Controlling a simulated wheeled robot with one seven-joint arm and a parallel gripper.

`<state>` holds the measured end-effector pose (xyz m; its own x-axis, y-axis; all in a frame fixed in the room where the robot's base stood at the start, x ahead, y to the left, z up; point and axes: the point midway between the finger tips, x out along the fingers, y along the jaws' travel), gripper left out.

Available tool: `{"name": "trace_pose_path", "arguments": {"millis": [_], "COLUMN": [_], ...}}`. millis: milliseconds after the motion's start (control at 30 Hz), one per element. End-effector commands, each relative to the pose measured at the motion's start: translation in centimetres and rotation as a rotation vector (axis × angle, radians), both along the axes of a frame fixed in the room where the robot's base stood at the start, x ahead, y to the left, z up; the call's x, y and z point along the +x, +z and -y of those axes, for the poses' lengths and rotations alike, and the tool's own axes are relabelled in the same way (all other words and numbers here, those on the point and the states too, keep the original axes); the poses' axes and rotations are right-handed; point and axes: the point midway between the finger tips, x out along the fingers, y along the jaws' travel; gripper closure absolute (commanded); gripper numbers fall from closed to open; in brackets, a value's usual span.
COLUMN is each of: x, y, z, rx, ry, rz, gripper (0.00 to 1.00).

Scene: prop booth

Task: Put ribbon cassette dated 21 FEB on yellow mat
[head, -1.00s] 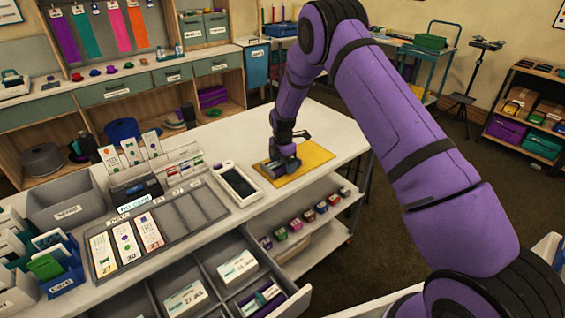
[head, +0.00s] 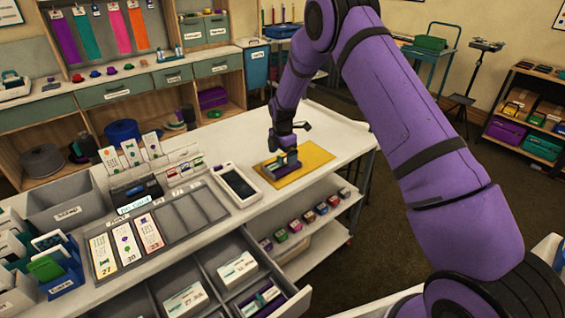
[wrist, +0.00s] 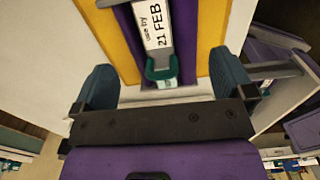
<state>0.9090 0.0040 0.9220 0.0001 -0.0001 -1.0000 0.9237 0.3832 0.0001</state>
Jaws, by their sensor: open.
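The ribbon cassette (head: 281,166), with a white label reading "use by 21 FEB", lies on the yellow mat (head: 317,156) on the white worktop. In the wrist view the cassette (wrist: 157,28) shows its purple body and a green part at its near end, with the yellow mat (wrist: 108,35) on both sides. My gripper (wrist: 163,82) is open, its two teal fingers wide apart and clear of the cassette. In the head view my gripper (head: 283,146) is just above the cassette and partly hides the mat's back edge.
A white handheld device (head: 238,185) lies left of the mat. A grey sectioned tray (head: 165,228) with dated cards is further left. An open drawer (head: 215,285) with labelled boxes juts out in front. The worktop behind the mat is clear.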

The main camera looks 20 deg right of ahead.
Motion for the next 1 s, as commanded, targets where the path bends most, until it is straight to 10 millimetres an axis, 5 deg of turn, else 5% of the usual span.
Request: {"name": "trace_pose_path", "arguments": {"millis": [300,767,1000], "x": [0.0,-0.1,-2.3], "y": [6.0,8.4,14.9], "z": [0.0,0.1,1.0], "rx": [0.001,0.001,0.008], "ry": [0.000,-0.012,-0.175], "rz": [0.002,0.004,0.046], "gripper": [0.00,0.00,0.00]}}
